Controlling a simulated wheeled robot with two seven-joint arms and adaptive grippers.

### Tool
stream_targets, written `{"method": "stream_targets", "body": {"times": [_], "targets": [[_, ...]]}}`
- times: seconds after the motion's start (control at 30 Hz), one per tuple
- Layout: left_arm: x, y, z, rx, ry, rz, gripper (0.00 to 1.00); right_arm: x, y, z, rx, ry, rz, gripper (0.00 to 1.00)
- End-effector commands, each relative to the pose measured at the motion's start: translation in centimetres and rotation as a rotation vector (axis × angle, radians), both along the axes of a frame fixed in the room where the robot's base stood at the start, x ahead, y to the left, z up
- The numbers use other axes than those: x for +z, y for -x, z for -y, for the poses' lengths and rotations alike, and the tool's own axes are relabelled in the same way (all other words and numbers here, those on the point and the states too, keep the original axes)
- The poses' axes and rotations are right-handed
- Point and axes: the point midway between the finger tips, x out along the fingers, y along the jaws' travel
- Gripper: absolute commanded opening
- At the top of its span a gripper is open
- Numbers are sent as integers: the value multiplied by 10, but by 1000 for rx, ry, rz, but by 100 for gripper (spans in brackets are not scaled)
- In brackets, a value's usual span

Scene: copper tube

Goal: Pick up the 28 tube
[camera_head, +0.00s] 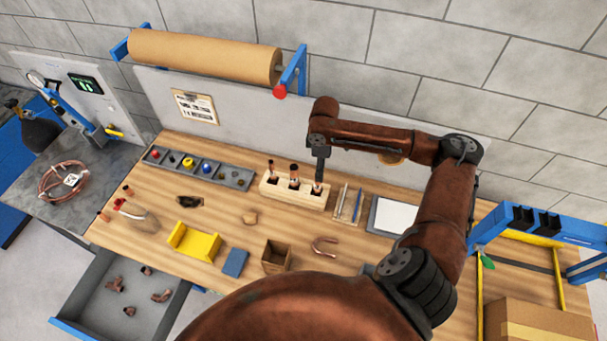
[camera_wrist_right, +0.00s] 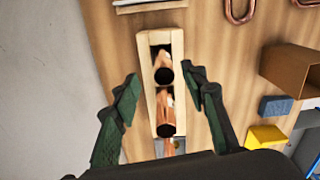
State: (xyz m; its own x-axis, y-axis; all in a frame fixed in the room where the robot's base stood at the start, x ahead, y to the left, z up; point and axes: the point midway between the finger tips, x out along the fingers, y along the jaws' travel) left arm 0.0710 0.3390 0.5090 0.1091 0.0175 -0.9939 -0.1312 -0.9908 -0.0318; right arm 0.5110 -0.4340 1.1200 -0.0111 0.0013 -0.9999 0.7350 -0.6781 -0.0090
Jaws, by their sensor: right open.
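A pale wooden block (camera_head: 290,197) stands at the back middle of the bench. It holds upright copper tubes: a left one (camera_head: 270,170), a middle one (camera_head: 294,176) and a right one (camera_head: 317,188). I cannot read which is the 28 tube. My right gripper (camera_head: 319,173) points down over the right tube. In the right wrist view its open fingers (camera_wrist_right: 164,77) are on either side of the block (camera_wrist_right: 176,45). Between and below them show a nearer tube (camera_wrist_right: 166,116) and a farther tube (camera_wrist_right: 162,66); neither is held. My left gripper is out of view.
A grey parts tray (camera_head: 199,169) is left of the block, and a slotted holder (camera_head: 347,205) is right of it. A yellow stand (camera_head: 194,242), a small brown box (camera_head: 276,257) and a bent copper piece (camera_head: 325,247) are in front. A drawer (camera_head: 122,295) is open.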

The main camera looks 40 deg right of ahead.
Motion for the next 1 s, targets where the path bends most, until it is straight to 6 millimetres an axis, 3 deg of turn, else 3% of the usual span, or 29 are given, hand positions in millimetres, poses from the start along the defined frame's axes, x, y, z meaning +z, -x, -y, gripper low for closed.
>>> {"method": "stream_targets", "body": {"times": [0.13, 0.3, 0.57, 0.67, 0.87, 1.0], "targets": [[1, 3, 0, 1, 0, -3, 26, -3, 5, 1, 0, 1, 2, 40], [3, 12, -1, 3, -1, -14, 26, -21, 0, -5, 9, 1, 1, 40], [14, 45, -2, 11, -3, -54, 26, -54, -7, -14, 14, -2, -4, 40], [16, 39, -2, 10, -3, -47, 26, -68, -6, -12, 12, 0, -3, 40], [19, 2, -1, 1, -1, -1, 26, -79, -6, -11, 13, 1, -1, 40], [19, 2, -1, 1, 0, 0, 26, -79, -6, -11, 13, 1, -1, 40]]}}
